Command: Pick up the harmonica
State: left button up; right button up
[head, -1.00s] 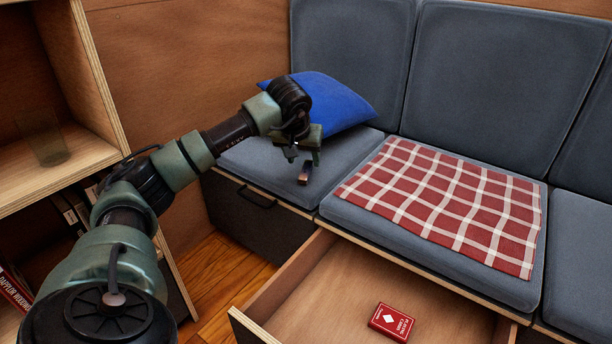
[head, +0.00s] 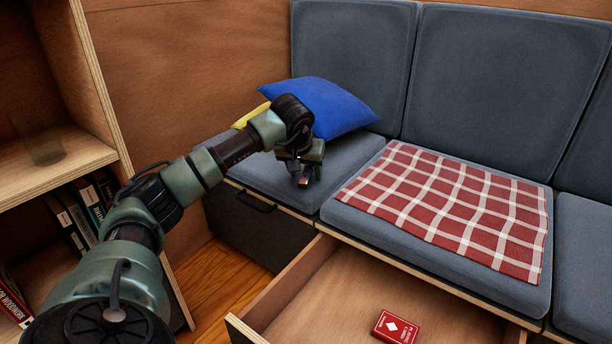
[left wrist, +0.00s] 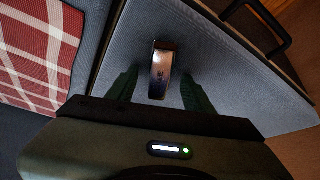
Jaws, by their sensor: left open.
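The harmonica (head: 304,179) is a small dark, shiny bar lying on the left grey seat cushion, near its front. In the left wrist view the harmonica (left wrist: 161,72) shows between and just beyond the two dark green fingers. My left gripper (head: 302,172) is over it, pointing down and open, with a finger on each side; the left wrist view shows the same gripper (left wrist: 160,88). A gap shows between each finger and the harmonica. In the head view the gripper partly hides the harmonica. My right gripper is not in view.
A blue pillow (head: 325,106) and a yellow item (head: 250,115) lie behind my left gripper. A red checked cloth (head: 450,205) covers the middle cushion. Below, an open drawer (head: 330,290) holds a red card box (head: 395,328). A shelf (head: 60,160) with books stands left.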

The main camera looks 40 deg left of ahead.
pick_arm(q)
jog(key=shift+c, duration=0.3)
jog(key=c, duration=0.5)
jog(key=shift+f, duration=0.1)
grip_shut()
